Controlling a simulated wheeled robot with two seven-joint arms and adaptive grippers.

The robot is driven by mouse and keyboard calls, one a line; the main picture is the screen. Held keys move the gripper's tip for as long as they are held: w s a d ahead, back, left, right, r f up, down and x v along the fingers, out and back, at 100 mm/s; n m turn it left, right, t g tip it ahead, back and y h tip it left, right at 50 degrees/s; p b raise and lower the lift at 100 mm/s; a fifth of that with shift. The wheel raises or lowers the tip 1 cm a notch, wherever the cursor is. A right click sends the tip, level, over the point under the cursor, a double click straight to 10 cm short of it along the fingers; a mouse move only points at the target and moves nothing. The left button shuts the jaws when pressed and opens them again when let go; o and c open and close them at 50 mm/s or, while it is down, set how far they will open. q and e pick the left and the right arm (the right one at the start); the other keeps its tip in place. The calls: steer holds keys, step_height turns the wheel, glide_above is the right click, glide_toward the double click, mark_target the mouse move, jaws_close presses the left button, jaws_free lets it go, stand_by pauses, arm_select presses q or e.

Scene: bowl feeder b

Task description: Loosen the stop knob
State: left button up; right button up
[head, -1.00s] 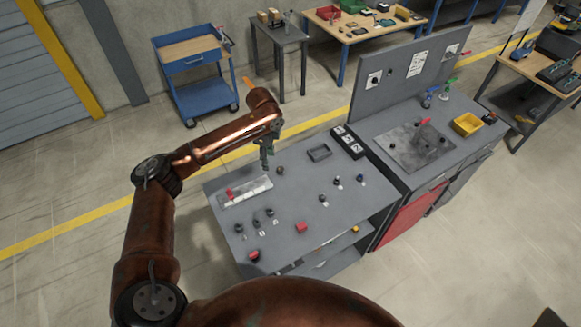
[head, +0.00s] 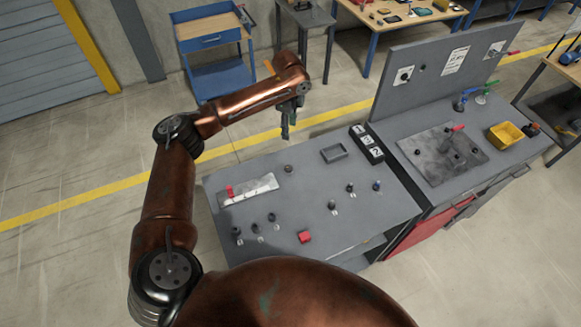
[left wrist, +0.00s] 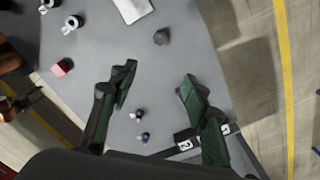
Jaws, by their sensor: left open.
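A dark round knob (head: 288,168) stands alone on the grey bench top, right of a pale metal strip (head: 262,188) with a red piece (head: 230,190) on its left end. I cannot tell whether this is the stop knob. In the left wrist view the lone knob (left wrist: 161,37) lies beyond my fingertips, and the end of the strip (left wrist: 132,8) shows at the top. My left gripper (head: 288,130) is open and empty, raised by the bench's far edge, apart from the knob. The left wrist view shows its two green fingers (left wrist: 155,88) spread wide. My right gripper is out of view.
Several numbered dark knobs (head: 257,227) and a red block (head: 305,237) are at the bench's near side. More small knobs (head: 350,188) stand to the right. A grey tray (head: 334,154) and a numbered black box (head: 367,143) are at the back right. An upright panel (head: 430,70) rises beyond.

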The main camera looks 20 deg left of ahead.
arm_select(q)
steer(key=b, duration=1.5)
glide_above(289, 167)
step_height(289, 167, down, 18)
steer(key=shift+r, duration=0.25)
steer(key=shift+s+f, duration=0.15)
steer(key=shift+f, duration=0.3)
step_height(289, 167, down, 7)
steer(key=shift+r, duration=0.1)
steer(key=c, duration=1.1)
steer(key=shift+c, duration=0.3)
